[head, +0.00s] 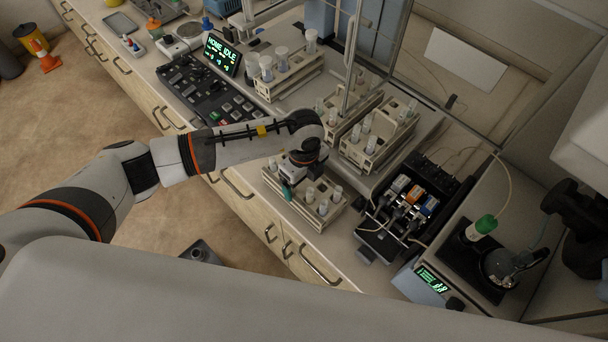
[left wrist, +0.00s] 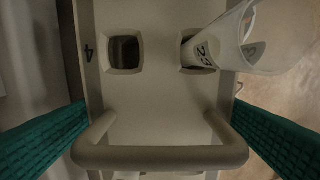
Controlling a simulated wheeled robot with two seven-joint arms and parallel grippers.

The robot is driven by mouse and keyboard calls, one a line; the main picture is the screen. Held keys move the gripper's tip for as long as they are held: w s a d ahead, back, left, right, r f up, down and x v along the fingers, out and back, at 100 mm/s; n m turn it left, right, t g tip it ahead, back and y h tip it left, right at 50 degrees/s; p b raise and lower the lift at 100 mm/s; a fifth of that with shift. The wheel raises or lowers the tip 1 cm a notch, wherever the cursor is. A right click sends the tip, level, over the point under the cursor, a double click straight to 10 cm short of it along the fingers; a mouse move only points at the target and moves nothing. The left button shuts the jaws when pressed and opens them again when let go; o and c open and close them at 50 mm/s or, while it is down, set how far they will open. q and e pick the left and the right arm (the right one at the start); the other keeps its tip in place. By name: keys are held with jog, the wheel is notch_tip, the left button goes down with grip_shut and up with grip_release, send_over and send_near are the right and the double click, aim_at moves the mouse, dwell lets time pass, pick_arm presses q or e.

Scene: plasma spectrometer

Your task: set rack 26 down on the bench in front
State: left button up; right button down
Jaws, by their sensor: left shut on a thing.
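A pale rack (head: 330,222) with several clear tubes is near the front edge of the bench (head: 230,150); I take it to be rack 26, but no rack number is readable. My left gripper (head: 297,184) is over it, shut on its handle. In the left wrist view the handle (left wrist: 160,157) lies between my teal finger pads (left wrist: 160,138). That view also shows a square empty hole, a printed 4 and a leaning marked tube (left wrist: 221,48). I cannot tell whether the rack's base touches the bench. My right gripper is not in view.
Other tube racks stand behind: one at the back left (head: 290,78), another close behind (head: 378,140). A dark device with coloured blocks (head: 405,200) is just right of the held rack. A control panel (head: 205,90) lies to the left. The bench front edge is close.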

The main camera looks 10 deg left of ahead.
pick_arm(q)
jog(key=shift+f, duration=0.15)
jog(key=o, duration=0.9)
jog(key=shift+c, duration=0.2)
jog(key=shift+r, duration=0.3)
notch_tip(320, 180, up, 10)
jog(key=b, duration=0.4)
jog(key=shift+r, duration=0.9)
